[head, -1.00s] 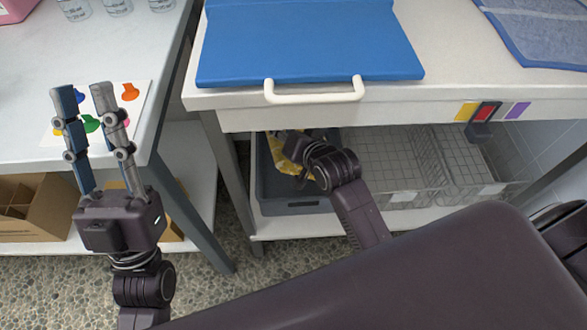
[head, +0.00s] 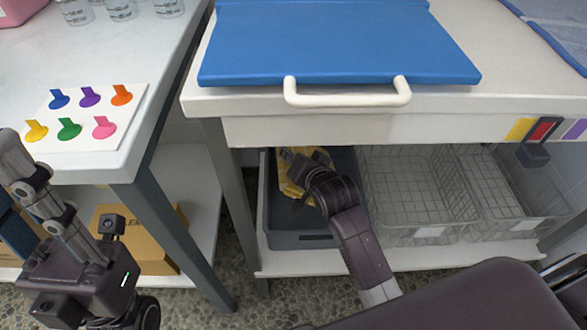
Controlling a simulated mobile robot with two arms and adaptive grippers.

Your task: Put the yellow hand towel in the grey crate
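The grey crate (head: 309,241) stands on the lower shelf under the counter with the blue board. The yellow hand towel (head: 288,189) shows as a crumpled patch inside the crate's outline, toward its back left. My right gripper (head: 298,166) reaches down into the crate at the towel. Its wrist hides much of its fingers and part of the towel, so I cannot tell whether it grips the cloth. My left gripper (head: 20,212) is empty at the lower left, its fingers apart and partly cut off by the picture edge.
Two wire baskets (head: 420,200) stand right of the crate. The blue board (head: 330,45) with a white handle (head: 345,98) lies above. A white table (head: 60,95) at left holds a card of coloured tags (head: 85,120) and glass beakers. A cardboard box (head: 140,235) sits below it.

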